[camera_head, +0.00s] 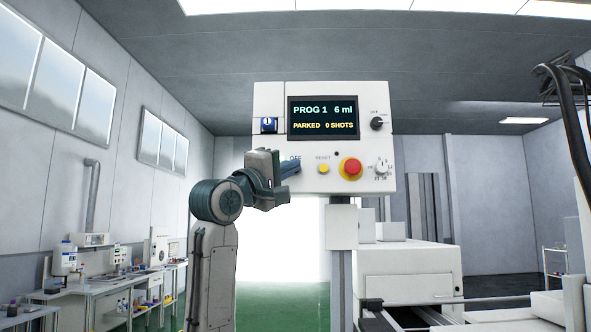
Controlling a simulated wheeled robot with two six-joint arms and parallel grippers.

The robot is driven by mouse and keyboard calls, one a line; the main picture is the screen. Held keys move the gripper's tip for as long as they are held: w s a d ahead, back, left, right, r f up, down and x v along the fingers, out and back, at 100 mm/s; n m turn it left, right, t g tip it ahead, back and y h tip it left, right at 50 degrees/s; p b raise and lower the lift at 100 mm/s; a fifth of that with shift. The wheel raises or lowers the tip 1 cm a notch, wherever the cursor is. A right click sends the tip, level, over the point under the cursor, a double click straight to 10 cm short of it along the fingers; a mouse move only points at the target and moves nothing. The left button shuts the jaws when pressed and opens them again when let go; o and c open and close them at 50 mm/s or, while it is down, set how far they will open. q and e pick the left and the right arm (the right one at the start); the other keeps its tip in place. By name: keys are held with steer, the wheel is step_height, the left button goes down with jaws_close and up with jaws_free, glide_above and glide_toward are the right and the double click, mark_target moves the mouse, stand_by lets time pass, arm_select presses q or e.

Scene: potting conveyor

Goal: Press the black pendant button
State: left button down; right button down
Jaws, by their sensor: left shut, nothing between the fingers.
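The white control pendant (345,183) stands upright ahead of me, its screen (323,118) reading "PROG 1 6 ml, PARKED 0 SHOTS". Its face carries a black knob (377,123), a yellow reset button (323,169), a red mushroom button (351,168) on a yellow ring, and a white dial (382,167). I cannot make out a plain black button for certain. My left gripper (290,167) is shut and empty in front of the pendant's lower left, just below the "OFF" lettering. It hides that part of the face. I cannot tell whether it touches. My right gripper is not in view.
A blue switch (269,124) sits at the pendant's upper left. A post (341,255) stands below the pendant. A white machine (408,273) stands at the lower right, and black cables (572,125) hang at the far right. Workbenches (95,290) with equipment line the left wall.

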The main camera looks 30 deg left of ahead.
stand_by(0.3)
arm_select(q)
steer(key=shift+w+a, duration=0.25)
steer(key=shift+w, duration=0.15)
steer(key=shift+w+a, duration=0.2)
steer(key=shift+w, duration=0.15)
stand_by(0.8)
steer(key=shift+s, duration=0.15)
steer(key=shift+s+d, duration=0.45)
steer(key=shift+s, duration=0.1)
